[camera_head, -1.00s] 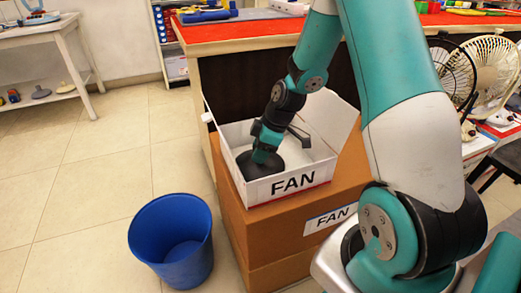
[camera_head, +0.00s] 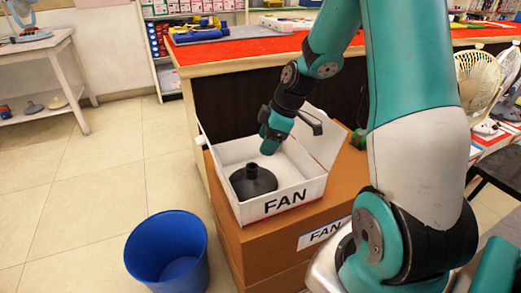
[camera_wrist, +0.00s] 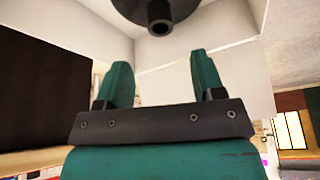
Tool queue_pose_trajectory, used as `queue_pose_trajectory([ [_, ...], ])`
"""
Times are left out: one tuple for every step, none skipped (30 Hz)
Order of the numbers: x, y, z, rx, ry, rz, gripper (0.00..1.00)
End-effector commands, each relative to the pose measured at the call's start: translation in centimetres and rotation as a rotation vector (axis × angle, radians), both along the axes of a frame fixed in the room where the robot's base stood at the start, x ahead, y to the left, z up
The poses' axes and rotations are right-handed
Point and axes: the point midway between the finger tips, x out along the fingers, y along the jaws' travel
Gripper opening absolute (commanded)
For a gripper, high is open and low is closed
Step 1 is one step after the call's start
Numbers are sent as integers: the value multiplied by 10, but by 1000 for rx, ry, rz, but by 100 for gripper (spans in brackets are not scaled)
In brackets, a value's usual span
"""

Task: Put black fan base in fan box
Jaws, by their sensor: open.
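The black fan base (camera_head: 252,184) is a round dark disc with a short upright neck. It sits inside the white open fan box (camera_head: 286,203), toward its left front part, with the neck pointing up. My gripper (camera_head: 268,148) is above the box, behind and above the fan base, apart from it. In the wrist view my gripper (camera_wrist: 160,84) has its two green fingers apart with nothing between them. The fan base (camera_wrist: 157,10) shows at the top of that view, beyond the fingertips, against the white box walls (camera_wrist: 240,60).
The white box stands on a brown carton (camera_head: 275,246) marked FAN. A blue bin (camera_head: 168,250) stands on the floor to the left. A red-topped counter (camera_head: 240,50) is behind. A cream fan (camera_head: 479,80) is at the right.

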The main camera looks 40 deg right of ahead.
Motion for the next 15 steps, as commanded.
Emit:
queue_pose_trajectory([
  [-1, -2, 7, -1, -1, -2, 62],
  [-2, -3, 9, 0, 0, -1, 62],
  [-3, -3, 12, 0, 0, -1, 62],
  [-3, 0, 15, 2, 0, -1, 62],
  [-4, 5, 19, 4, 4, 0, 62],
  [-5, 17, 26, 10, 11, -1, 62],
  [-7, 29, 33, 17, 21, -4, 62],
  [-9, 45, 41, 24, 30, -10, 62],
  [-16, 70, 53, 35, 51, -19, 62],
  [-23, 90, 64, 45, 68, -28, 62],
  [-32, 111, 73, 54, 89, -40, 62],
  [-48, 138, 86, 64, 118, -57, 62],
  [-61, 157, 94, 73, 140, -71, 62],
  [-76, 174, 102, 78, 164, -85, 62],
  [-96, 193, 110, 84, 194, -105, 62],
])
